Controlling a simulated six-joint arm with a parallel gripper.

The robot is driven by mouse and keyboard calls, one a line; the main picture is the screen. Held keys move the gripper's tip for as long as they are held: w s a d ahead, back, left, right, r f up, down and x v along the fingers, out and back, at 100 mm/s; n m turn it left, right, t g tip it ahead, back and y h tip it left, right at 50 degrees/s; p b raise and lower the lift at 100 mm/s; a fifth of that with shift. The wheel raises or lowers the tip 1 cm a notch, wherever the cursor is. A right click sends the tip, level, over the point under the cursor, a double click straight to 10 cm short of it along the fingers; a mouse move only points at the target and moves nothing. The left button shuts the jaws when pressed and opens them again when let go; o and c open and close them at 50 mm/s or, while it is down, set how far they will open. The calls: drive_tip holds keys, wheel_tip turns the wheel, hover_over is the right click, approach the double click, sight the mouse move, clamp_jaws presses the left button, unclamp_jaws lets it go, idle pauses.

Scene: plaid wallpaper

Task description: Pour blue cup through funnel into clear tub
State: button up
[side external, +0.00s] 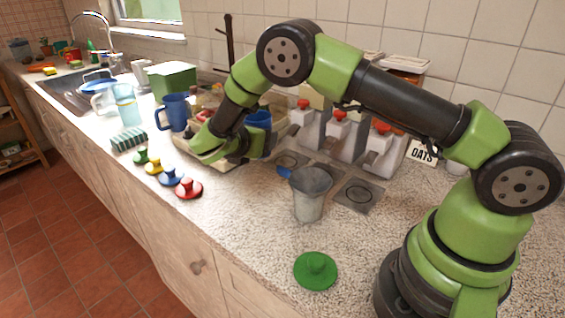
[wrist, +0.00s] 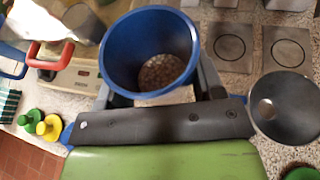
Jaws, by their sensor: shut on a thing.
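The blue cup (side external: 258,119) is held by my gripper (side external: 243,148) in the side view, partly hidden behind it. In the wrist view the cup (wrist: 118,62) stands between my fingers (wrist: 157,88), its mouth toward the camera and brown grainy contents at the bottom. It looks roughly upright. The grey funnel (side external: 311,179) sits in the mouth of the clear tub (side external: 308,208), to the right of my gripper in the side view. The funnel (wrist: 285,106) also shows at the right of the wrist view. The cup is apart from the funnel.
Dispensers with red knobs (side external: 339,130) stand behind the funnel. A green lid (side external: 316,270) lies in front, and several coloured lids (side external: 188,188) lie at left. A blue pitcher (side external: 175,112) stands beyond my gripper. The counter right of the tub is clear.

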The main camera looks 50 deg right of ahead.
drive_tip(key=s+d+m+g, duration=0.35)
drive_tip(key=s+d, duration=0.25)
drive_tip(key=s, duration=0.6)
drive_tip(key=s+d+m+g, duration=0.3)
drive_tip(key=s+d+g, duration=0.2)
drive_tip(key=s, duration=0.7)
drive_tip(key=a+f+n+t, duration=0.1)
drive_tip(key=f+n+t, duration=0.1)
drive_tip(key=a+f+n+t, duration=0.2)
drive_tip(key=t, duration=0.1)
drive_tip(key=a+f+n+t, duration=0.1)
drive_tip(key=f+n+t, duration=0.1)
drive_tip(key=f+t, duration=0.1)
drive_tip(key=shift+a+n, duration=0.25)
drive_tip(key=shift+n, duration=0.1)
drive_tip(key=shift+s+a+f+t, duration=0.25)
drive_tip(key=shift+a+f+t, duration=0.1)
drive_tip(key=shift+t, duration=0.2)
drive_tip(key=shift+w+n, duration=0.1)
drive_tip(key=shift+n, duration=0.2)
